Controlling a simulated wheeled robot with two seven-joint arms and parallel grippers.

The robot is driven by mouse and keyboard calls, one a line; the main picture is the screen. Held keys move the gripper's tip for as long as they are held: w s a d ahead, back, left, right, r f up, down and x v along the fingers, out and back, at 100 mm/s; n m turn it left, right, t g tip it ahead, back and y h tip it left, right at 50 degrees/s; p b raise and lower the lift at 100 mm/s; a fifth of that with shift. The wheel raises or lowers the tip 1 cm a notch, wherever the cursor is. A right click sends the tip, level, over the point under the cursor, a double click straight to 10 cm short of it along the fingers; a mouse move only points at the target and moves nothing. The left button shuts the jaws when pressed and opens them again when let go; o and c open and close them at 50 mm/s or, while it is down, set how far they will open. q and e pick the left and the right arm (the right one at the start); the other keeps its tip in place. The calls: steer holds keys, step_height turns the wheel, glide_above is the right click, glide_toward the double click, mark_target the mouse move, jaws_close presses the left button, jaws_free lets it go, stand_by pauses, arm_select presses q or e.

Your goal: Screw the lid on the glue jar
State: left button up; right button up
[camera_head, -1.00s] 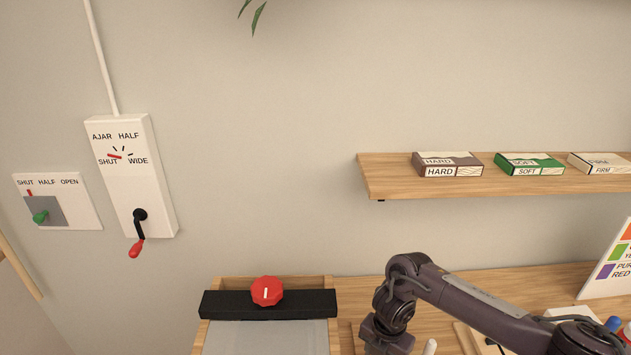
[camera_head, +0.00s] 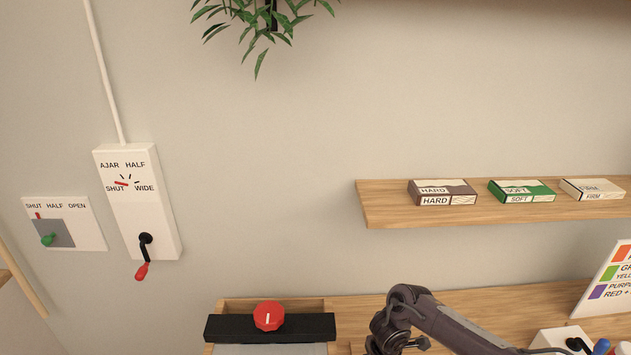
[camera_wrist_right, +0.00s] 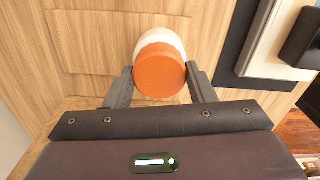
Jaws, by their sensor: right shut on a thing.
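The orange round lid (camera_wrist_right: 160,78) faces the camera in the right wrist view. A white rounded body (camera_wrist_right: 160,40), which looks like the glue jar, shows just beyond the lid's far edge. My right gripper (camera_wrist_right: 159,70) is shut on the lid, with one finger on each side. I cannot tell whether the lid is seated on the jar or how tight it is. In the head view only part of my right arm shows at the bottom, and its gripper is out of frame. My left gripper is not in view.
A wooden desk (camera_head: 480,300) runs along the wall. A black bar with a red knob (camera_head: 268,316) is at its left. A wall shelf (camera_head: 400,212) holds several small boxes. A crank box (camera_head: 150,215) and a lever plate (camera_head: 85,225) are on the wall. A plant (camera_head: 262,25) hangs above.

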steer(key=shift+s+a+r+m+p, duration=0.1)
steer(key=shift+r+m+p, duration=0.15)
steer(key=shift+m+p, duration=0.5)
steer(key=o, duration=0.7)
steer(key=shift+f+m, duration=0.25)
steer(key=shift+m, duration=0.1)
steer(key=o, duration=0.5)
steer(key=shift+c, duration=0.2)
